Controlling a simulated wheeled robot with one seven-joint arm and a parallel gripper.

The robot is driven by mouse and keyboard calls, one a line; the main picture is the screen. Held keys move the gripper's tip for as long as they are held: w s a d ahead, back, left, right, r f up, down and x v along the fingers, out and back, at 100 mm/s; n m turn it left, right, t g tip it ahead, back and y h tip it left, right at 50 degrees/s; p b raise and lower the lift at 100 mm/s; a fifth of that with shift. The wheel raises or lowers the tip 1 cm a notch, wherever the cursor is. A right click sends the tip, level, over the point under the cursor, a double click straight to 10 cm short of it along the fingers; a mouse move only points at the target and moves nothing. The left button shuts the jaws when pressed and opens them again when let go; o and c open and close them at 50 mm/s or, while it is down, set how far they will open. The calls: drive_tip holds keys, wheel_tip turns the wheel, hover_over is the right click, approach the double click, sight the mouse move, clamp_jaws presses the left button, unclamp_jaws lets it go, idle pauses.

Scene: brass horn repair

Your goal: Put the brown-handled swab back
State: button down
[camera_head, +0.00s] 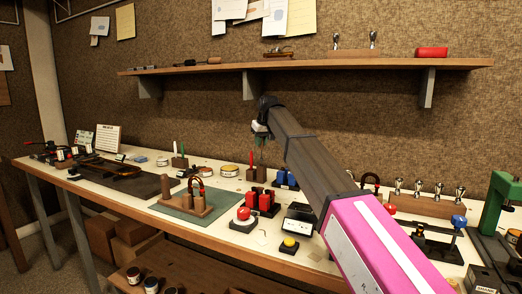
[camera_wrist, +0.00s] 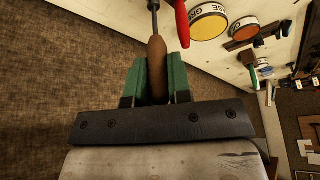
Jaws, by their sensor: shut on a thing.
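My gripper (camera_wrist: 157,85) has green fingers and is shut on the brown-handled swab. In the wrist view the swab's brown handle (camera_wrist: 157,62) sits between the fingers, and its thin grey shaft runs past the top edge, so its tip is out of view. A red handle (camera_wrist: 182,22) stands close beside the shaft in that view. In the head view my gripper (camera_head: 261,138) is above the back of the bench, near a small brown stand (camera_head: 251,175) with an upright handled tool. The swab is too small to make out there.
Round tins (camera_head: 229,170) stand left of the brown stand, also seen in the wrist view (camera_wrist: 208,22). Another stand (camera_head: 180,162) holds upright coloured handles. Red blocks (camera_head: 263,201) and a red button (camera_head: 243,213) are in front. A wall shelf (camera_head: 310,66) hangs above.

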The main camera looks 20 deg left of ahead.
sight(261, 149)
drive_tip(key=shift+f, duration=1.65)
drive_tip(key=c, duration=1.1)
unclamp_jaws()
drive_tip(key=shift+o, duration=0.2)
drive_tip(key=v, duration=1.2)
drive_tip(key=shift+s, duration=0.1)
